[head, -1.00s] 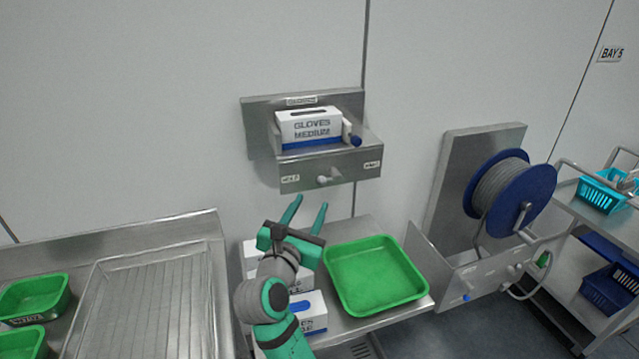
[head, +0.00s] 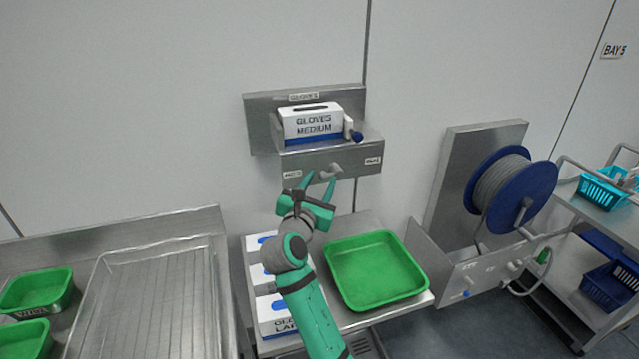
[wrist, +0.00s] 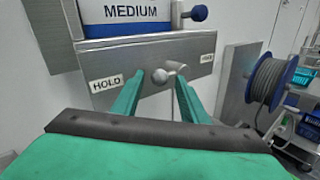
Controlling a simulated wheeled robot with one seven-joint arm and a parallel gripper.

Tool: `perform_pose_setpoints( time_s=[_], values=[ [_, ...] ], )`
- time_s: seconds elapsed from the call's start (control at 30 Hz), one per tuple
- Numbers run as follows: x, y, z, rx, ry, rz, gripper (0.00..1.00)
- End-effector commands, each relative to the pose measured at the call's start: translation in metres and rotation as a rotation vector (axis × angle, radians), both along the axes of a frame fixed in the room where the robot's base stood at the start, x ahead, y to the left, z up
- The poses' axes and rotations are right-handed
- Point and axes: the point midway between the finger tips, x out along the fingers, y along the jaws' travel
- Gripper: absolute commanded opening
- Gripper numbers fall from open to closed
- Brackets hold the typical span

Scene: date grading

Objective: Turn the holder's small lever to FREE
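The glove holder (head: 300,163) is a steel bracket on the wall with a white and blue box of medium gloves (head: 311,121) on it. Its small grey lever (head: 331,170) is on the front face, between a left label and a right label. In the wrist view the lever (wrist: 173,74) shows a rounded knob, and the left label (wrist: 106,83) reads HOLD; the right label (wrist: 208,58) is too small to read surely. My gripper (head: 319,179) is open just below and in front of the lever. In the wrist view its fingers (wrist: 157,88) stand on either side of the knob, with no clear contact.
A blue knob (head: 356,135) sticks out at the holder's right. Below are a green tray (head: 428,287) and stacked glove boxes (head: 276,316). A blue cable reel (head: 541,182) on a steel bracket stands to the right. The wall around the holder is clear.

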Motion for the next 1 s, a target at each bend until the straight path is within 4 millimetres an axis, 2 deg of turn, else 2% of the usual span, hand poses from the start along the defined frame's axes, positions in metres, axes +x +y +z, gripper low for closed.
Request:
perform_pose_setpoints(
  time_s=[0.03,0.2,0.57,0.77,1.0],
  values=[
    [0.000,0.001,0.000,0.000,0.000,0.001,0.40],
    [0.000,0.001,0.000,0.000,0.000,0.002,0.01],
    [0.000,0.003,0.004,0.040,0.011,0.003,0.01],
    [0.000,0.002,0.012,0.146,0.045,0.005,0.01],
    [0.001,0.000,0.025,0.347,0.109,0.006,0.01]
  ],
)
